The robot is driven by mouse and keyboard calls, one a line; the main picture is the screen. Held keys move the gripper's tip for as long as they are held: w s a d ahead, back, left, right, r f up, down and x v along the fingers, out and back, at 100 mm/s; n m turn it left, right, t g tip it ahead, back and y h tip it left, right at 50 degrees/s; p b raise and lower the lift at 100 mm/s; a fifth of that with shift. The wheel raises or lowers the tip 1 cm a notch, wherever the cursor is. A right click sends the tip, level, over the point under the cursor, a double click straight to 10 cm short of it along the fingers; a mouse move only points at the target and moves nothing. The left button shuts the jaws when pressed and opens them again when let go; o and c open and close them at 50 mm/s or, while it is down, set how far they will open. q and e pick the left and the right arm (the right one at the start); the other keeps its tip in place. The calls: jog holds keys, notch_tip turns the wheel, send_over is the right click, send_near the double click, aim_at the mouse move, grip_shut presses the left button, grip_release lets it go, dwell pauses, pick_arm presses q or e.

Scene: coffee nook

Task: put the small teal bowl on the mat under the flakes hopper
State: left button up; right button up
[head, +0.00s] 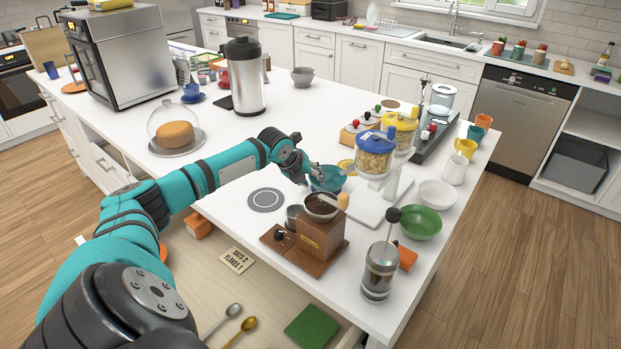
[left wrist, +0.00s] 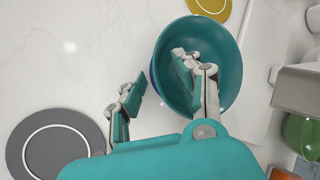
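The small teal bowl (head: 327,178) stands on the white island, left of the hoppers. My left gripper (head: 308,178) is at its left rim. In the left wrist view the gripper (left wrist: 158,78) is open: one finger is over the inside of the bowl (left wrist: 225,88), the other outside its left wall. Contact with the rim cannot be told. A blue-lidded hopper (head: 376,160) and a yellow-lidded hopper (head: 402,126) stand to the right; which holds flakes is unclear. A grey round mat (head: 266,200) lies left of the bowl. A yellow round mat (head: 346,165) lies behind it. My right gripper is not in view.
A wooden coffee grinder (head: 320,238) stands in front of the bowl. A green bowl (head: 420,223), a white bowl (head: 437,193) and a french press (head: 380,272) stand to the right. An open drawer (head: 190,262) holds spoons and a card (head: 237,260).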

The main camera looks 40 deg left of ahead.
pick_arm(q)
jog(key=shift+s+r, duration=0.1)
jog(key=shift+r, duration=0.2)
jog(key=b+v, duration=0.1)
jog(key=v, duration=1)
jog(key=shift+s+r+b, duration=0.2)
jog(key=shift+r+b, duration=0.05)
jog(key=shift+b, duration=0.15)
